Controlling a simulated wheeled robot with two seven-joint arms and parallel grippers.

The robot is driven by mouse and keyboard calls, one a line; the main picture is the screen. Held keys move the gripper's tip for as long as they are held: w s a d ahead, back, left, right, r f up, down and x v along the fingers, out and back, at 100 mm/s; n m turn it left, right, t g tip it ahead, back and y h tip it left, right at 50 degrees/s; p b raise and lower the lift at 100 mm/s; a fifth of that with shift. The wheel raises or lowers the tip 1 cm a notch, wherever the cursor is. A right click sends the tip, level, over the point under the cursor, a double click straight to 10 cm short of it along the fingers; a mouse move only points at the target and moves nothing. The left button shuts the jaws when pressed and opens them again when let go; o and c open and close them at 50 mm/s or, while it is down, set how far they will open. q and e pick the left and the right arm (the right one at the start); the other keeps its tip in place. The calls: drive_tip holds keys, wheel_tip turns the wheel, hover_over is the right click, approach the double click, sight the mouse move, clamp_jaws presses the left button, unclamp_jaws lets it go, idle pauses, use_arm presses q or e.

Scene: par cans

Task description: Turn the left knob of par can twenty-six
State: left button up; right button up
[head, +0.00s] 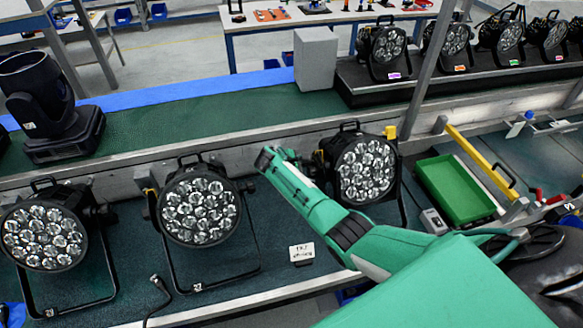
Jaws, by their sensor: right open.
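Three black par cans with clustered round lenses stand in the near row: a left one (42,237), a middle one (198,207) and a right one (364,170). I cannot read which is number twenty-six. A small white card (301,252) with unclear writing stands between the middle and right ones. My right gripper (266,156) is open, at the end of the green arm, in the gap between those two. It looks empty. A dark side knob (246,186) shows at the middle can's right. The right can's left knob is mostly hidden near my arm.
A metal rail and raised green belt (210,118) run behind the near row. A moving-head light (45,105) and a grey box (315,58) stand there. A green tray (455,190) lies at the right. A cable (158,290) lies in front.

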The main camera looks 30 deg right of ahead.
drive_tip(key=b+v, duration=0.2)
drive_tip(key=v, duration=0.9)
drive_tip(key=shift+a+r+b, duration=0.2)
drive_tip(key=shift+b, duration=0.15)
